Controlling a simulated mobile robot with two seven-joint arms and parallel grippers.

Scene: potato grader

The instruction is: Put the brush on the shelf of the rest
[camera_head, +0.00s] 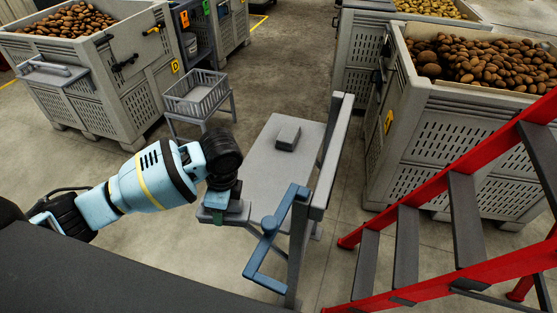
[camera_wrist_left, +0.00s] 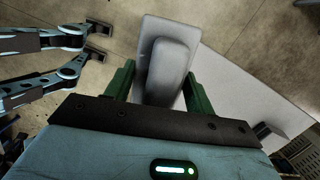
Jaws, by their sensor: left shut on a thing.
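My left gripper (camera_head: 225,208) points down near the front left corner of the grey table. In the left wrist view its green fingers (camera_wrist_left: 158,88) are shut on a grey rounded block (camera_wrist_left: 166,70), which I take to be the brush. A flat grey plate (camera_wrist_left: 151,28) shows just under and around this block; it also shows below the gripper in the head view (camera_head: 208,217). I cannot tell whether this plate belongs to the brush or is a shelf. The brush's underside is hidden. My right gripper is not in view in the head camera.
The grey table (camera_head: 268,170) carries a small grey block (camera_head: 288,137). A grey post (camera_head: 318,170) and blue bracket (camera_head: 268,225) stand at its right. A red ladder (camera_head: 455,215) and potato crates (camera_head: 440,125) are farther right. A wire basket stand (camera_head: 197,95) is behind.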

